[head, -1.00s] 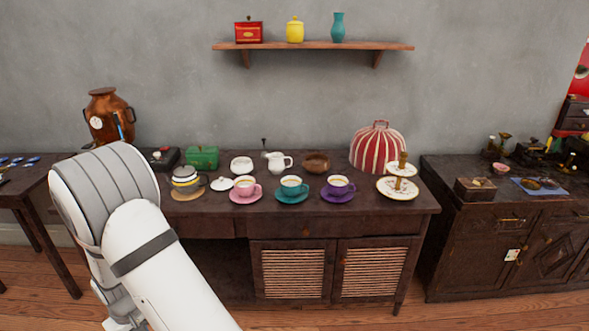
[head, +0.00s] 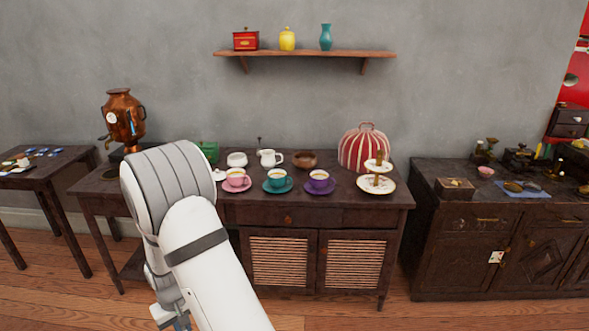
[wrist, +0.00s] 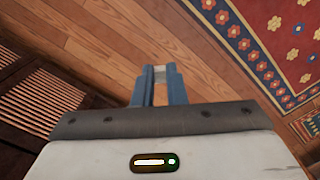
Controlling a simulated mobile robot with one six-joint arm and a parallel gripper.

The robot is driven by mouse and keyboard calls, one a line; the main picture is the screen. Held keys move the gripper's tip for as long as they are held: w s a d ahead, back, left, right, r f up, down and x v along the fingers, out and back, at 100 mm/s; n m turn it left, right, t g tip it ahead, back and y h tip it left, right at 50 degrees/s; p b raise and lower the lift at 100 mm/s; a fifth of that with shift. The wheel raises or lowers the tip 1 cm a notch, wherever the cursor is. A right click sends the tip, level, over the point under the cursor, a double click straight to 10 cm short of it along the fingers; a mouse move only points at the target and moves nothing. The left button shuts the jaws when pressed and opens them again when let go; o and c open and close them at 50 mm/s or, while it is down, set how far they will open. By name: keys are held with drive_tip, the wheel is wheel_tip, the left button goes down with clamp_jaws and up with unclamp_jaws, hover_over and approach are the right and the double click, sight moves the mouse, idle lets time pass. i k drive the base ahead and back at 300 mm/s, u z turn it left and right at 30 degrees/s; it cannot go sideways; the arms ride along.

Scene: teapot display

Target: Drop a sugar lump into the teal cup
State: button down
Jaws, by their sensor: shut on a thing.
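The teal cup (head: 277,178) stands upright on its teal saucer (head: 283,189), in the middle of the dark table, with a pale brown drink in it. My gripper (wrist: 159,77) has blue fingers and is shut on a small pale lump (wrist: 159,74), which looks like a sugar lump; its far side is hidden. In the head view my gripper (head: 181,323) hangs low in front of the table, well below the cup and to its left. The lump is not visible there. A white bowl (head: 237,160) stands behind the cups; its contents are too small to tell.
The pink cup (head: 236,178) and purple cup (head: 319,179) flank the teal one. A white jug (head: 270,158), wooden bowl (head: 304,160) and striped cosy (head: 364,150) stand behind. A tiered stand (head: 376,181) is at right. The floor in front is free.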

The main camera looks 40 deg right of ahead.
sight(282, 182)
drive_tip(key=z, duration=0.95)
drive_tip(key=i, duration=1)
drive_tip(key=z, duration=0.05)
